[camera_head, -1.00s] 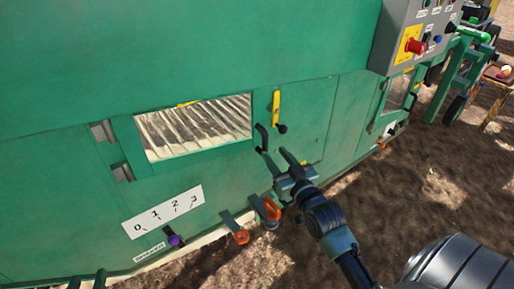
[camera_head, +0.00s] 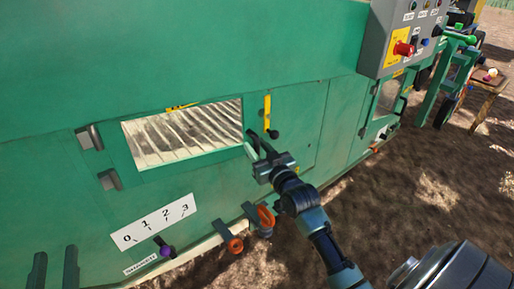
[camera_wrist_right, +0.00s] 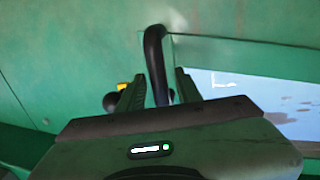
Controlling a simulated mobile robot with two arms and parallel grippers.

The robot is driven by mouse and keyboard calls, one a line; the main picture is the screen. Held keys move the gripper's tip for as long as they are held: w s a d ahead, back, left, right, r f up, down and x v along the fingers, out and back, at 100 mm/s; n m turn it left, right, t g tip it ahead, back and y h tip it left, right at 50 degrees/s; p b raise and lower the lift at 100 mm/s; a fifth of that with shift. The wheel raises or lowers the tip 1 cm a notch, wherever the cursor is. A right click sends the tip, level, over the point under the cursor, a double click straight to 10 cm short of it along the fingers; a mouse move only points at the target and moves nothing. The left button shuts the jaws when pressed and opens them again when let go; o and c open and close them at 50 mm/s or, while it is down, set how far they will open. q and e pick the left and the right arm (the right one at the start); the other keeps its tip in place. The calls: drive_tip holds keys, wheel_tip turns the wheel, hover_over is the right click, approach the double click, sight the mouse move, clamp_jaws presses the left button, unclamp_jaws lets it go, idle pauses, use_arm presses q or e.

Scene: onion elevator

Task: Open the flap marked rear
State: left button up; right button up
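A green flap (camera_head: 190,172) with a barred window is set in the machine's green side, hinges at its left edge. It looks shut. No "rear" marking is readable. Its black handle (camera_wrist_right: 155,62) is at the flap's right edge. My right gripper (camera_head: 262,146) is at this handle; in the right wrist view its two fingers (camera_wrist_right: 160,85) stand apart on either side of the handle. Narrow gaps seem to remain, so it looks open. In the head view the gripper mostly hides the handle. My left gripper (camera_head: 54,268) shows two separated fingers at the bottom left, away from the flap.
Orange-ended levers (camera_head: 235,245) stick out below. A number plate (camera_head: 155,222) with a purple knob (camera_head: 167,251) is under the flap. A grey control box (camera_head: 388,40) is at upper right. Bare ground (camera_head: 400,185) lies right.

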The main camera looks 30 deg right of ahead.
clamp_jaws()
idle(1.2)
